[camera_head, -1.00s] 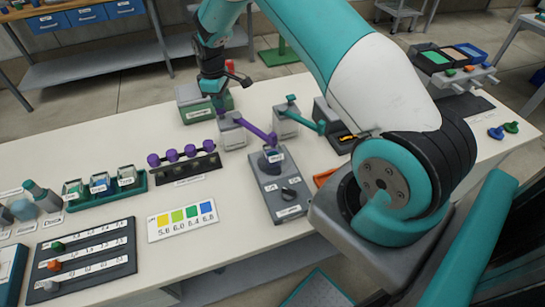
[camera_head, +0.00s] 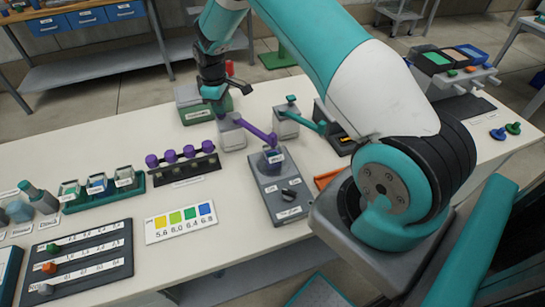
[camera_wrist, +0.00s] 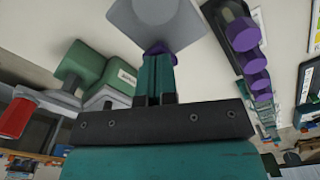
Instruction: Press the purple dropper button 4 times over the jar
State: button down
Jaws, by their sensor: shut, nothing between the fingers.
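The purple dropper is a grey box (camera_head: 231,137) with a purple arm (camera_head: 258,132) that reaches right toward the jar. The jar (camera_head: 273,156) is small, with a label, and sits on a grey stirrer-like unit (camera_head: 276,186). My gripper (camera_head: 217,104) is just above and left of the dropper box. In the wrist view my teal gripper fingers (camera_wrist: 157,72) are together and empty. Their tips cover part of the purple button (camera_wrist: 158,48) on the grey box (camera_wrist: 155,18); I cannot tell if they touch it.
A second dropper with a teal arm (camera_head: 308,122) stands right of the purple one. A green and grey box (camera_head: 195,105) stands behind. A rack of purple knobs (camera_head: 188,153) and a colour chart (camera_head: 181,222) lie to the left. The bench front has some free room.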

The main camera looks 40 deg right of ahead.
jog(key=shift+r+p, duration=1)
jog(key=shift+r, duration=0.7)
jog(key=shift+f, duration=0.15)
jog(key=shift+f+b, duration=1.2)
jog(key=shift+f, duration=0.4)
jog(key=shift+r, duration=0.1)
jog(key=shift+r+p, duration=1.05)
jog(key=shift+r, duration=0.6)
jog(key=shift+f, duration=0.15)
